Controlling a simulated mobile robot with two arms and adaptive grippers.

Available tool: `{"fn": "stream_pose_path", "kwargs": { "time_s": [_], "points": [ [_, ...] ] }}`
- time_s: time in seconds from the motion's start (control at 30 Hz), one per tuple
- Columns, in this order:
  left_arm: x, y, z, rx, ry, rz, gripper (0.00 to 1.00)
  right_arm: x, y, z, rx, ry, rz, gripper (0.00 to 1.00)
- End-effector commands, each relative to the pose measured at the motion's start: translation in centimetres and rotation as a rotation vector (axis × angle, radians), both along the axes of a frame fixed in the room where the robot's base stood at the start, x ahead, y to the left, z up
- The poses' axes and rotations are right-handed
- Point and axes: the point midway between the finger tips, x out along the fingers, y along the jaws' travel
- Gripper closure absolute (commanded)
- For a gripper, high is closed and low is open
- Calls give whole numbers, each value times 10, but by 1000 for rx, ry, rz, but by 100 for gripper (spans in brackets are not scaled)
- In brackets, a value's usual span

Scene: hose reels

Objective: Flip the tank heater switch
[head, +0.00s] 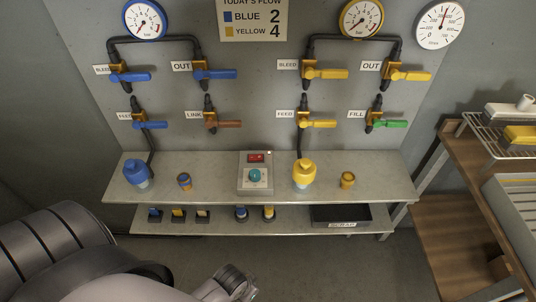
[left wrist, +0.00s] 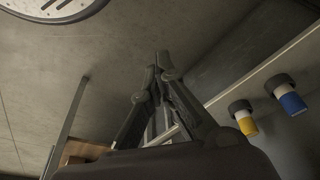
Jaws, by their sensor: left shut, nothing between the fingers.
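A grey control box (head: 256,180) stands on the bench shelf between the blue and yellow pumps. It carries a red switch (head: 256,158) at its top and a round teal knob or button (head: 255,175) below. I cannot read a label that names the tank heater. In the left wrist view my left gripper (left wrist: 162,66) is shut and empty, its fingertips together. My left arm comes in at the bottom left of the head view, well below and in front of the box. The control box is not seen in the left wrist view. My right gripper is out of view.
A blue pump (head: 137,172) and a yellow pump (head: 303,172) flank the box. Valves with coloured handles and gauges fill the panel above. A lower shelf (head: 290,228) holds fittings and a black tray (head: 341,214). A wooden table with a rack (head: 500,135) stands right.

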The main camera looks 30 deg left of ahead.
Motion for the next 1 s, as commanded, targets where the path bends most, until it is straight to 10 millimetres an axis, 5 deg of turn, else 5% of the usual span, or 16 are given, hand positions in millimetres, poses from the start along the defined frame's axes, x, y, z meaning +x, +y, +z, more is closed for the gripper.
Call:
{"fn": "stream_pose_path", "kwargs": {
  "time_s": [0.27,0.43,0.6,0.8,1.0],
  "points": [
    [57,-39,129,-145,-211,-114,100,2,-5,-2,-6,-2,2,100],
    [109,-93,224,-348,-551,-290,100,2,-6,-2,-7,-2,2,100],
    [154,-114,301,-475,-902,-329,100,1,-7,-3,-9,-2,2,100],
    [199,-89,364,-502,-1244,-183,100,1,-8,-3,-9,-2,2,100],
    [235,-24,380,-395,-1424,106,100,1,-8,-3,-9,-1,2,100]
  ]
}}
